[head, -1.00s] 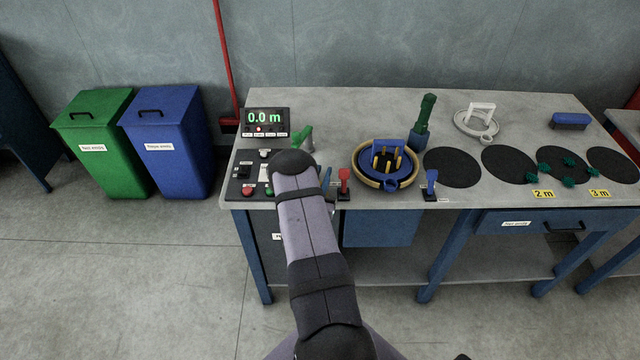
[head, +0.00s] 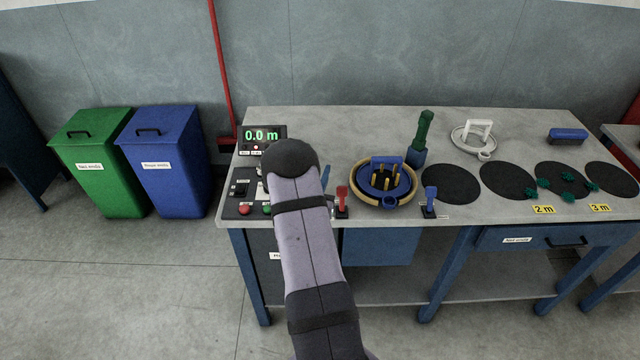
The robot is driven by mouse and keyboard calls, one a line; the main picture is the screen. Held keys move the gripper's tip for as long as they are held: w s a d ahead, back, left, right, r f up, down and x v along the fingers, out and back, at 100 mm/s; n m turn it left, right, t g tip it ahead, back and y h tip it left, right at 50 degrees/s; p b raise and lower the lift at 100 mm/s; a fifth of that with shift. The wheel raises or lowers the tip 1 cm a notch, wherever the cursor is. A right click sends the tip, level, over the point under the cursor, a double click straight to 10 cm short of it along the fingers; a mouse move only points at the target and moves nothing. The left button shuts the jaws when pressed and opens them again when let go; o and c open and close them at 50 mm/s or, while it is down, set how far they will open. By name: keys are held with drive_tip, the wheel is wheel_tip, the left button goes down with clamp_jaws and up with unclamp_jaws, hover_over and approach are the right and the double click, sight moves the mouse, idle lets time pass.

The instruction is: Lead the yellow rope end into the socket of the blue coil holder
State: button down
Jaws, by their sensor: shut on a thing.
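The blue coil holder (head: 388,163) stands on the bench right of my arm, with several yellow posts at its middle. A tan-yellow ring (head: 353,190) runs around its base; I cannot tell whether this is rope. A small blue part (head: 390,206) sticks out at its front and may be the socket. I cannot make out a yellow rope end. My gripper is hidden behind my own arm, which covers the left part of the bench, so its jaws and anything in them do not show.
A control panel (head: 241,206) with a display (head: 262,138) lies at the bench's left. A red lever (head: 342,197) and a blue lever (head: 430,198) flank the holder in front. A green-topped post (head: 424,128) stands behind it. Black discs (head: 450,184) lie to the right.

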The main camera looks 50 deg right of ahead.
drive_tip(key=shift+r, duration=1.05)
drive_tip(key=s+d+r+m+g+h+b, duration=0.2)
drive_tip(key=s+d+m+g, duration=0.2)
drive_tip(key=s+d, duration=1.2)
drive_tip(key=shift+d+r+g, duration=0.15)
drive_tip(key=shift+d+g, duration=0.05)
drive_tip(key=shift+g, duration=1)
drive_tip(key=shift+f+b, duration=1.9)
drive_tip(key=shift+f, duration=1.1)
drive_tip(key=shift+f+b, duration=1.15)
drive_tip(key=shift+f, duration=0.05)
drive_tip(key=shift+f+b, duration=0.7)
drive_tip(key=shift+f, duration=0.05)
